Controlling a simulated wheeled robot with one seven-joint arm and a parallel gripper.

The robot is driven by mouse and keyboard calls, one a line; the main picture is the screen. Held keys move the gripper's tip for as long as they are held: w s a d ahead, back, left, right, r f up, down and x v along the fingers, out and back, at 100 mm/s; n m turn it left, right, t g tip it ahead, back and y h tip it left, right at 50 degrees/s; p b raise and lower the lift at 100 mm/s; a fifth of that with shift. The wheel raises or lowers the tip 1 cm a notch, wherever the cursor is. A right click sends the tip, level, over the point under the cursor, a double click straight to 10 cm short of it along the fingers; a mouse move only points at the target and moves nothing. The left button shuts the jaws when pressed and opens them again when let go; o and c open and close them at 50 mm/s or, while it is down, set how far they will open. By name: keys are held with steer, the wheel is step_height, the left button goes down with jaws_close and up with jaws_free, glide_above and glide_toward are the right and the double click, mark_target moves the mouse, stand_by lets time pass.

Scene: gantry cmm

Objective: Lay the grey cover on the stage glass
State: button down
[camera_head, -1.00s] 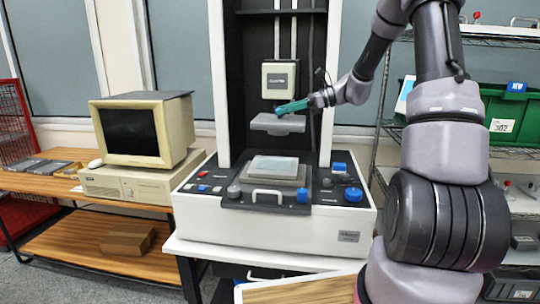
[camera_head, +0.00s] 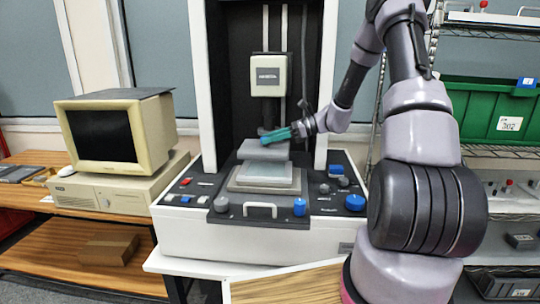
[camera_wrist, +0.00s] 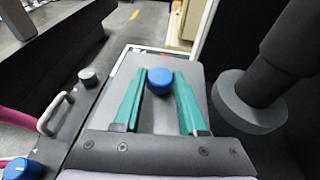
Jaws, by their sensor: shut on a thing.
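My gripper (camera_head: 268,136) has teal fingers and is shut on the blue knob (camera_wrist: 159,80) of the grey cover (camera_head: 262,151). The cover is a flat plate, held roughly level below the fingers; it also fills the middle of the wrist view (camera_wrist: 191,69). The stage glass (camera_head: 268,173) is a pale plate on a grey stage (camera_head: 243,184) on the measuring machine. In the head view the cover overlaps the back of the glass. It looks low over the stage, but the exact gap is hidden. The glass does not clearly show in the wrist view.
The probe head (camera_head: 267,75) hangs above and behind the cover; a dark round column (camera_wrist: 248,103) stands close to the cover's right in the wrist view. White uprights flank the stage. Knobs (camera_head: 300,207) and a handle (camera_head: 260,210) line the front. A computer (camera_head: 117,128) stands left.

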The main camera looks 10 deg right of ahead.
mark_target(270, 153)
steer(key=shift+f, duration=2.9)
steer(key=shift+f, duration=0.1)
steer(key=shift+c, duration=2.3)
jaws_free()
steer(key=shift+f, duration=0.1)
